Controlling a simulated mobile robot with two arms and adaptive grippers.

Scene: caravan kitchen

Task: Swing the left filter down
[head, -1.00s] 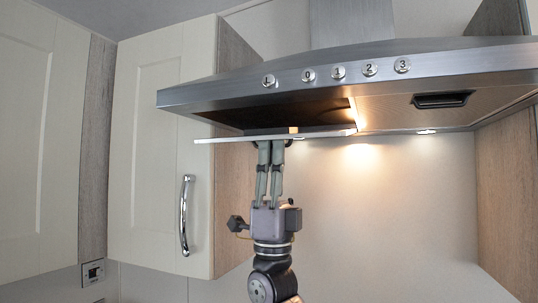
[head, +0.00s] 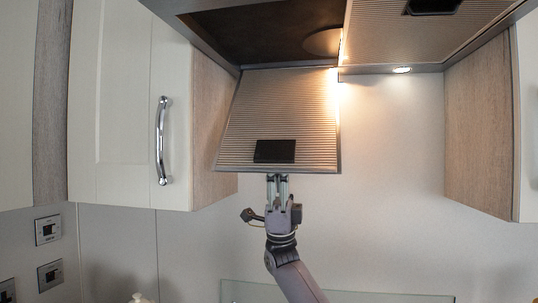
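The left filter (head: 285,105) is a ribbed metal panel with a black handle (head: 274,151) near its lower edge. It hangs steeply down from the hood, its ribbed face towards me, and the dark cavity (head: 255,35) above it is open. My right gripper (head: 278,178) is directly below the filter's lower edge, pointing up. Its fingers run up to that edge and the tips are hidden there, so I cannot tell whether they grip it. My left gripper is not in view.
The right filter (head: 415,38) stays flat in the hood, with its own black handle. A lit lamp (head: 401,70) is in the hood's underside. Wall cupboards with wooden sides stand at left (head: 125,100) and right (head: 485,125). The wall between them is clear.

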